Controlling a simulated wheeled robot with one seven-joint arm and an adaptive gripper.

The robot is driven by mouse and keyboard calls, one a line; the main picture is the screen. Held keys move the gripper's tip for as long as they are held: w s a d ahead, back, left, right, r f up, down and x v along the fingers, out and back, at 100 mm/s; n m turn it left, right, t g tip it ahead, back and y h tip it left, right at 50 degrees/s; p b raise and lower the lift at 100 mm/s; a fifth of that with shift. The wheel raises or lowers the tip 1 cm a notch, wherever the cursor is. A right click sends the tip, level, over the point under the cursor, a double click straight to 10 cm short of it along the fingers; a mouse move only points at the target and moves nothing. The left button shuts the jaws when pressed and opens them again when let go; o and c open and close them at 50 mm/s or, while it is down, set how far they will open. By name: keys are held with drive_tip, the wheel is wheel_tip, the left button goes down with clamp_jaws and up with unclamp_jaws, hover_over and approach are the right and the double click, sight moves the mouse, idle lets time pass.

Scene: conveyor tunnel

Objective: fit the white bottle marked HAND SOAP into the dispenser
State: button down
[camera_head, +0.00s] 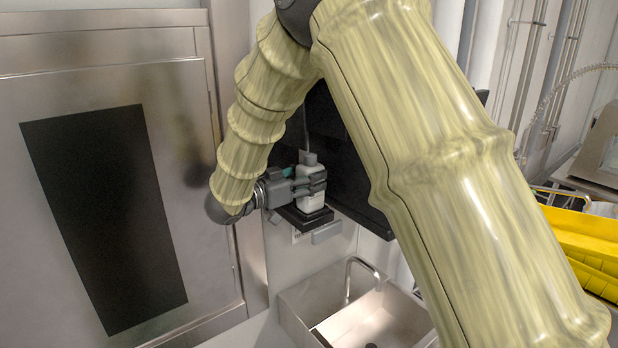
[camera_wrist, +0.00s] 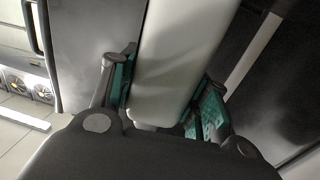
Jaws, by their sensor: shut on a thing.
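My gripper (camera_head: 290,187) is shut on a white bottle (camera_head: 311,200) in the head view. The bottle is upright with a grey top, just above or on a dark dispenser base (camera_head: 303,218) fixed to the wall above the sink. I cannot tell whether the bottle touches this base. In the wrist view the white bottle (camera_wrist: 180,50) runs up between the green pads of my gripper (camera_wrist: 160,98). No HAND SOAP marking shows on the visible faces. My arm hides part of the area around the dispenser.
A steel sink (camera_head: 300,310) with a bent tap (camera_head: 362,268) stands below. A steel door with a dark panel (camera_head: 105,215) is at the left. Black panels (camera_head: 345,160) are behind the bottle. A yellow crate (camera_head: 585,240) is at the right.

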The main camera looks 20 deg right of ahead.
drive_tip(key=shift+f, duration=0.4)
drive_tip(key=c, duration=0.6)
unclamp_jaws()
drive_tip(key=shift+c, duration=0.2)
drive_tip(key=v, duration=1.2)
drive_tip(key=shift+r, duration=0.1)
